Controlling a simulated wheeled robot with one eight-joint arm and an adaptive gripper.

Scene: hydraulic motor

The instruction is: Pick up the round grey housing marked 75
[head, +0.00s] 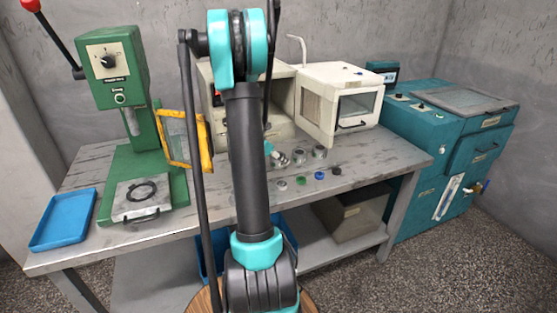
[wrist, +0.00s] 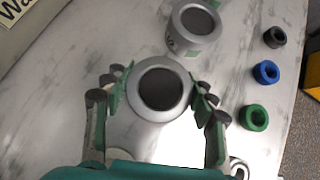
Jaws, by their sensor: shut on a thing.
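A round grey housing (wrist: 136,118) with a dark round opening sits between the fingers of my gripper (wrist: 160,92) in the wrist view. The green finger pads press on its left and right sides, so my gripper is shut on it. No number can be read on it. A second round grey housing (wrist: 193,42) stands apart, just beyond it; a patch of its side label shows, but the marking is unreadable.
Small rings lie to the right in the wrist view: black (wrist: 274,37), blue (wrist: 265,72), green (wrist: 253,118) and grey (wrist: 238,168). A cream oven (head: 340,95) stands behind. A green press (head: 125,130) and blue tray (head: 64,218) are at the left of the bench (head: 225,215).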

